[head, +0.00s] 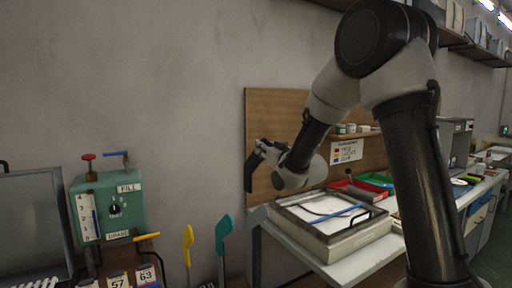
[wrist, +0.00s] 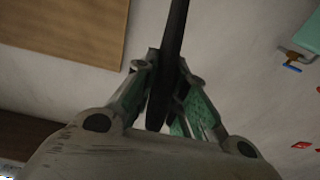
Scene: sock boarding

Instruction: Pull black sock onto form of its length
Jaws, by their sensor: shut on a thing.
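A yellow form (head: 188,242) and a teal form (head: 223,234) stand upright at the bottom of the head view, below and left of my gripper, apart from the sock. Their lower ends are cut off or hidden.
A green machine (head: 112,208) with a dial, gauge and levers stands at left, with number tags 57 and 63 below it. A framed tray (head: 345,240) with a blue bar lies on the right bench. Red and green bins (head: 372,183) stand behind it. Air around my gripper looks clear.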

